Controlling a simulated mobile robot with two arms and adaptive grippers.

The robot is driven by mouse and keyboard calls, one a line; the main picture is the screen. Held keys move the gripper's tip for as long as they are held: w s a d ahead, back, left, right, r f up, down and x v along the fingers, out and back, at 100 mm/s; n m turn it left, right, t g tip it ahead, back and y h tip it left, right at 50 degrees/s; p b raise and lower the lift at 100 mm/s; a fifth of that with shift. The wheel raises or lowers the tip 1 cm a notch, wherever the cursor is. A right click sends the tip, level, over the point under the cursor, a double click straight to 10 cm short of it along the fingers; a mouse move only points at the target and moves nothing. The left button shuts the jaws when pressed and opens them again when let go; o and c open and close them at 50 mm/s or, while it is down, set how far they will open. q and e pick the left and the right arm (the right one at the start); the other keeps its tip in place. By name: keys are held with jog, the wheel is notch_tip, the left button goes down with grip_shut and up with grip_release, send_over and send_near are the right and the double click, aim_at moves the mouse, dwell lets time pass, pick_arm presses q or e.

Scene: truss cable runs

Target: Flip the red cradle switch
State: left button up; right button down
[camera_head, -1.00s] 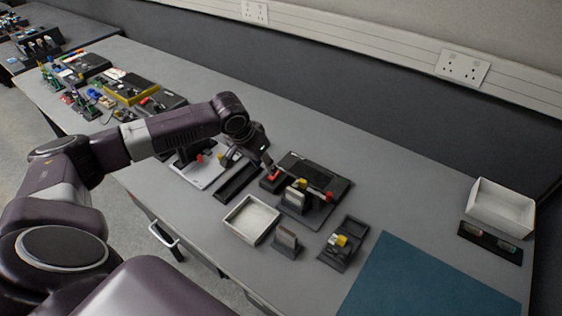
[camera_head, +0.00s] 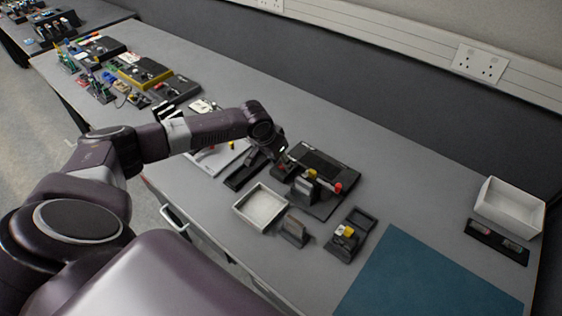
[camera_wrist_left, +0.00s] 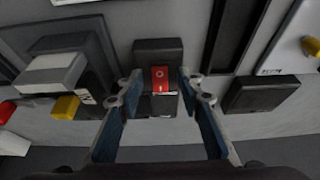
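The red cradle switch (camera_wrist_left: 160,76) sits on a dark block (camera_wrist_left: 158,52) in the left wrist view, its red rocker marked with a small white ring. My left gripper (camera_wrist_left: 161,82) is open, with one blue-lined finger on each side of the red switch. Gaps show between the fingers and the switch, and nothing is held. In the head view my left gripper (camera_head: 279,152) is over the dark block (camera_head: 283,172) beside the black panel (camera_head: 318,168). The gripper hides most of the switch there. My right gripper is not in view.
A grey-white tray (camera_head: 260,207) and an upright grey block (camera_head: 295,229) stand in front. A dark stand with a yellow part (camera_head: 346,233) is to the right, then a blue mat (camera_head: 420,275). A white bin (camera_head: 508,207) is far right. Bare table lies behind the panel.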

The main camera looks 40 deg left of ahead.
pick_arm(q)
grip_shut()
jog(key=shift+w+r+g+p, duration=0.35)
jog(key=shift+g+p, duration=0.35)
jog(key=shift+p, duration=0.2)
jog(key=shift+w+f+g, duration=0.15)
jog(key=shift+w+g, duration=0.1)
jog(key=shift+g, duration=0.55)
jog(key=shift+w+g+b, duration=0.1)
jog(key=shift+g+b, duration=0.25)
jog(key=shift+g, duration=0.45)
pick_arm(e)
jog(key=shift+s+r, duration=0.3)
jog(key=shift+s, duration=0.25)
